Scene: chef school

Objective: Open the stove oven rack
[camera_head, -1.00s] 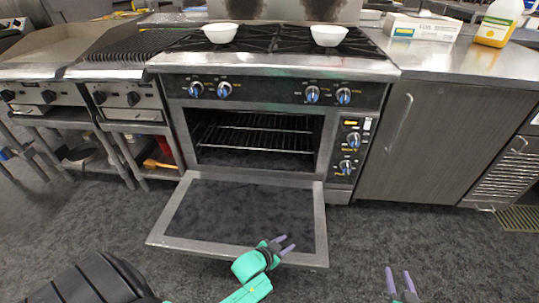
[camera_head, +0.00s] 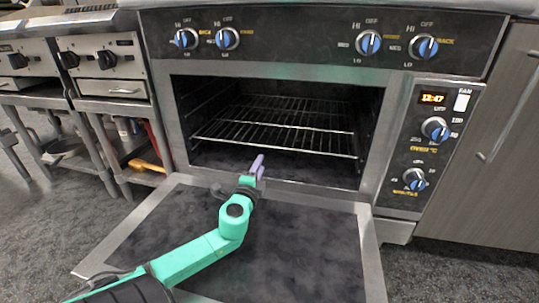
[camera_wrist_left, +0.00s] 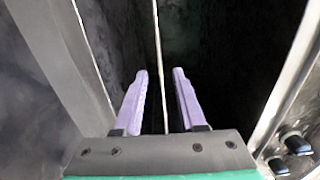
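The stove oven stands open, with its door (camera_head: 300,235) folded down flat. A wire oven rack (camera_head: 290,127) sits inside the cavity, with its front bar near the opening. My left gripper (camera_head: 257,167) is over the door at the oven mouth, its purple fingertips just at the rack's front bar. In the left wrist view, the left gripper (camera_wrist_left: 160,90) is open, with its two fingers apart. A thin metal bar of the rack (camera_wrist_left: 157,40) runs between the fingers there; I cannot tell whether either finger touches it. My right gripper is out of view.
The control panel (camera_head: 428,150) with knobs is right of the oven opening. More knobs line the front above it. A grey cabinet (camera_head: 500,150) stands at the right, and shelves with an orange item (camera_head: 148,166) at the left.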

